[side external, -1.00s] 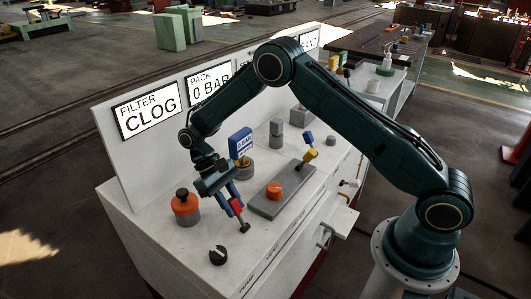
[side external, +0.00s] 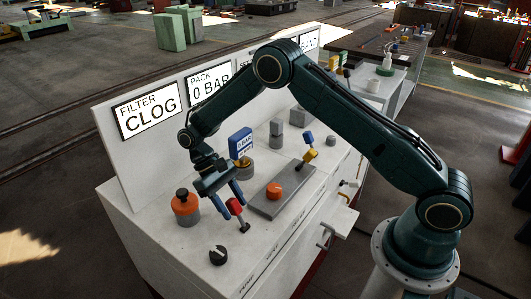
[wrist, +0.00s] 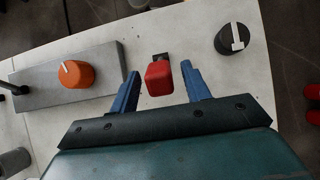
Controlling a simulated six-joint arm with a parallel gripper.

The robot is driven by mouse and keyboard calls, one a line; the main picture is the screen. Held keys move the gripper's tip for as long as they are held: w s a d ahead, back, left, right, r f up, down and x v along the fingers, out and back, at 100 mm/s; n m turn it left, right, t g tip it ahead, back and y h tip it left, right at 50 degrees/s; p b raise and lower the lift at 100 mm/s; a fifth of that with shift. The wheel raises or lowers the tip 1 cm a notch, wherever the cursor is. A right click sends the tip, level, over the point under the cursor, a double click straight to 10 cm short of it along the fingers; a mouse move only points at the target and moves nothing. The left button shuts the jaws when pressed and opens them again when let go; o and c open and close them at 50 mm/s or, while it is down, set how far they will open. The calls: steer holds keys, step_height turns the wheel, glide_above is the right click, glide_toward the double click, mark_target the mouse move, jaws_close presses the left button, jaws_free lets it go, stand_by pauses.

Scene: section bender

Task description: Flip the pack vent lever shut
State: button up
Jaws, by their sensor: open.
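A lever with a red grip (side external: 234,206) stands tilted on the white bench top, above a small dark base. I take it for the pack vent lever; no label on it is readable. My gripper (side external: 236,209) is open, pointing down at the lever, with its blue fingers on either side of the grip. In the wrist view the red grip (wrist: 159,78) lies between the two fingertips, with a visible gap on each side. Nothing is held.
A black knob (side external: 218,256) stands near the front, and an orange-topped cylinder (side external: 186,204) to the left. An orange knob (side external: 274,190) and a blue-and-yellow lever (side external: 309,146) sit on a grey plate (side external: 268,208). Display panels read FILTER CLOG (side external: 150,108) and PACK 0 BAR (side external: 209,86).

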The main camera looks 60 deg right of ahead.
steer(key=shift+s+r+t, duration=0.2)
steer(key=shift+s+t, duration=0.05)
steer(key=shift+t, duration=0.05)
steer(key=shift+s+r+t, duration=0.3)
steer(key=shift+s+t, duration=0.55)
steer(key=shift+t, duration=0.35)
steer(key=shift+s+t, duration=1.45)
steer(key=shift+t, duration=0.45)
step_height(320, 180, up, 14)
steer(key=s+d+r+t, duration=0.2)
steer(key=s+d+r, duration=0.2)
steer(key=s+r, duration=0.5)
steer(key=shift+s+d+r, duration=0.4)
steer(key=shift+r, duration=1)
